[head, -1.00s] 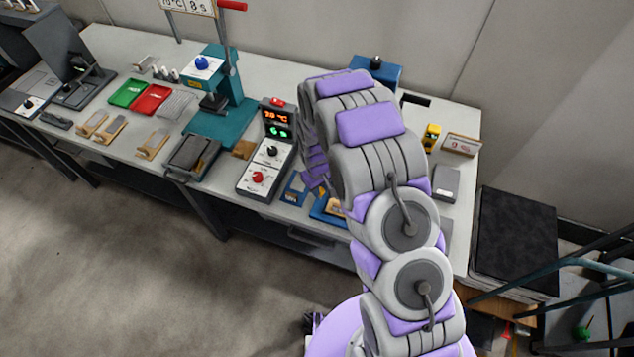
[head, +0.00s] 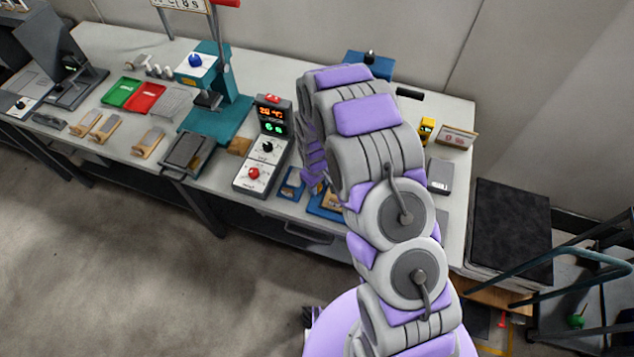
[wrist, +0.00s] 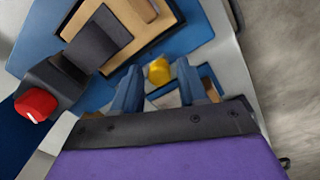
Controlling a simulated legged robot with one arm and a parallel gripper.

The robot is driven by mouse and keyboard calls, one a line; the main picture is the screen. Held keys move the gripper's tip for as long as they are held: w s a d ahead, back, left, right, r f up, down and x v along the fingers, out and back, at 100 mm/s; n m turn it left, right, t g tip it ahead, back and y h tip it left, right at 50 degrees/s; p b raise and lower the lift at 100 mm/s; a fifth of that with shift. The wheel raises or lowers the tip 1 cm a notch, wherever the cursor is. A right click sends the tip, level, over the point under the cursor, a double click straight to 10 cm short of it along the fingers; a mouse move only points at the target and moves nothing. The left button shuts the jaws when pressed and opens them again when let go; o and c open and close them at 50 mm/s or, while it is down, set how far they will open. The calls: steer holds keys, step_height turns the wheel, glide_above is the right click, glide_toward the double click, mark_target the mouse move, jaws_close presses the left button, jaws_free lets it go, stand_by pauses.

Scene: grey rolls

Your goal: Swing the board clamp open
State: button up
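In the wrist view, a blue fixture (wrist: 38,42) holds a tan board (wrist: 148,27). A dark grey clamp bar (wrist: 96,38) lies across the board, with a red knob (wrist: 36,104) at its outer end. My gripper (wrist: 159,84) has its two fingers apart and nothing held between them. A yellow knob (wrist: 159,70) shows in the gap near the fingertips; I cannot tell its depth. The red knob is to the left of the fingers, clear of them. In the head view, part of the blue fixture (head: 328,203) shows beside my arm, which hides the rest and the fingers.
The grey bench (head: 225,182) bears a controller box (head: 263,150) with red and black knobs left of my arm. A teal press (head: 215,110) stands farther left. A yellow item (head: 427,131) and a small sign (head: 457,137) are at right. Floor is clear at front left.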

steer(key=shift+o, duration=0.8)
steer(key=shift+w, duration=0.1)
steer(key=shift+r, duration=0.2)
step_height(320, 180, up, 17)
steer(key=shift+s+a+p, duration=0.25)
steer(key=shift+a+p, duration=0.15)
steer(key=shift+p, duration=0.05)
